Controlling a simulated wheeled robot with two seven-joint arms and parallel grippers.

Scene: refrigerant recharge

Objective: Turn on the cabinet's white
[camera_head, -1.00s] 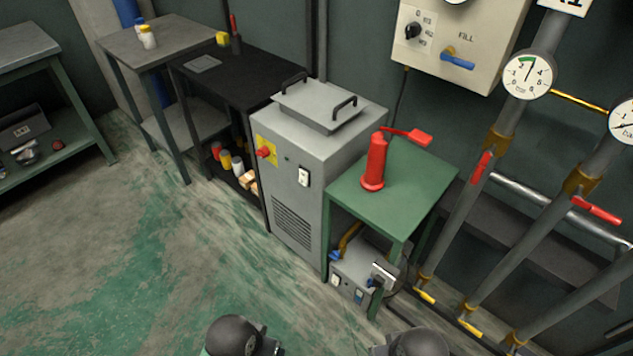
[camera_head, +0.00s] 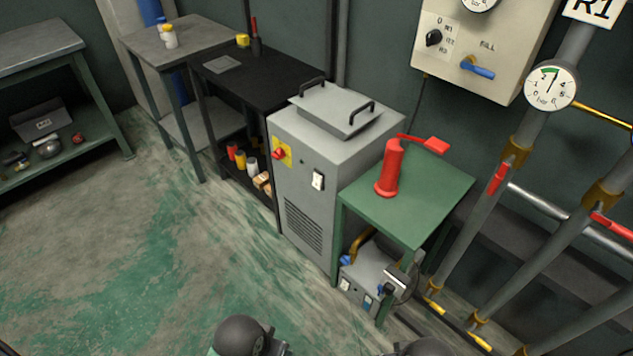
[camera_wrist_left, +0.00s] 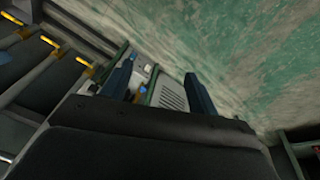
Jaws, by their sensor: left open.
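The grey cabinet (camera_head: 309,223) stands by the wall, with a lidded top and a vent grille low on its front. A white switch (camera_head: 318,181) sits on the cabinet's front; its position is too small to tell. A red knob on a yellow plate (camera_head: 281,153) is to the left of the switch. My left gripper (camera_wrist_left: 160,82) shows in the left wrist view, its two dark fingers apart with nothing held between them. The cabinet's grille (camera_wrist_left: 172,95) shows beyond the fingers, some way off. The head view shows no gripper, only parts of my arms at the bottom edge.
A green table (camera_head: 410,200) with a red extinguisher-like bottle (camera_head: 390,168) adjoins the cabinet's right side, with a grey pump unit (camera_head: 368,275) beneath. A black shelf (camera_head: 262,80) stands left. Pipes with gauges (camera_head: 550,85) line the right. The floor in front is free.

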